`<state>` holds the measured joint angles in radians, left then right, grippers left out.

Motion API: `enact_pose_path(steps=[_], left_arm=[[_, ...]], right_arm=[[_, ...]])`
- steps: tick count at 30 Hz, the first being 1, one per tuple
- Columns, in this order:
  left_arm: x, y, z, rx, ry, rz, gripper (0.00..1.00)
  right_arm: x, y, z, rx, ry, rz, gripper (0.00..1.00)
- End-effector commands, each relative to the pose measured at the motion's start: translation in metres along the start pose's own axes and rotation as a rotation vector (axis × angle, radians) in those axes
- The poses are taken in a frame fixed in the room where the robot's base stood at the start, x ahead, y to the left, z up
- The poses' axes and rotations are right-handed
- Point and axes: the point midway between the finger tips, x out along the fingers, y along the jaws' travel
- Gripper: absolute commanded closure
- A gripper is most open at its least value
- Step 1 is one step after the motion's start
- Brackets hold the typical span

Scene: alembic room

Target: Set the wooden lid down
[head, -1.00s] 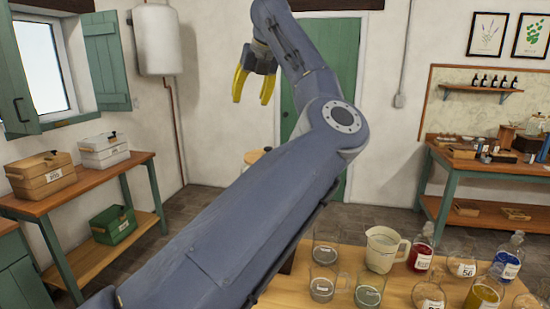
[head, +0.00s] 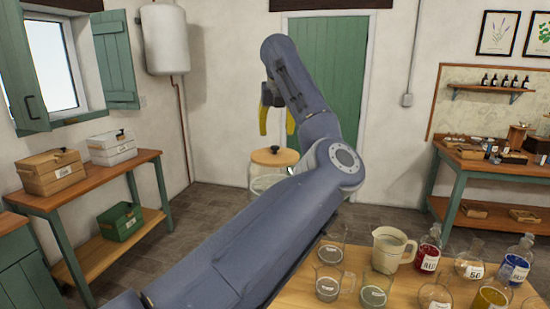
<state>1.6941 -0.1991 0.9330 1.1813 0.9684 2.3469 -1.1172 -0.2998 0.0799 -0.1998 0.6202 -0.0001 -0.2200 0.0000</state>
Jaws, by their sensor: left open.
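A round wooden lid (head: 264,157) with a dark knob is in the middle of the head view. It appears to rest level on top of a large clear glass jar (head: 257,184), which stands behind my left arm. The arm hides the jar's lower right part and the right edge of the lid. My left gripper (head: 276,126), with yellow fingers, is open and empty. It shows above the lid, fingers pointing down, with a gap between fingertips and knob. My right gripper is not in view.
A wooden table (head: 292,291) at the front right holds beakers, a cream jug (head: 389,248) and bottles of coloured liquid. A bench (head: 95,180) with boxes stands at the left, another bench (head: 490,173) at the right. A green door (head: 327,80) is behind.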

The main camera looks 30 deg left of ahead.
Motion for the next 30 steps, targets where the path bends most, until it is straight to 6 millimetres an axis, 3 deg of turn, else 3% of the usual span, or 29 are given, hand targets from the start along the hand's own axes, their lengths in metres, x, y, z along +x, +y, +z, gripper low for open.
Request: enact_pose_path(steps=[6, 14, 24, 30], left_arm=[[0.024, 0.001, 0.000, -0.001, 0.000, 0.002, 0.47], [0.035, 0.001, 0.000, -0.001, 0.000, 0.003, 0.47], [0.073, 0.001, 0.000, -0.001, 0.000, 0.002, 0.47], [0.081, 0.000, 0.000, 0.000, 0.000, 0.001, 0.47]], right_arm=[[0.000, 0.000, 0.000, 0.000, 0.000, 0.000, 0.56], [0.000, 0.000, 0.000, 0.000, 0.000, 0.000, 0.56], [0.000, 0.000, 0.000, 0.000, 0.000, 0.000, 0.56], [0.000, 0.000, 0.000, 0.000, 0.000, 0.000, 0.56]])
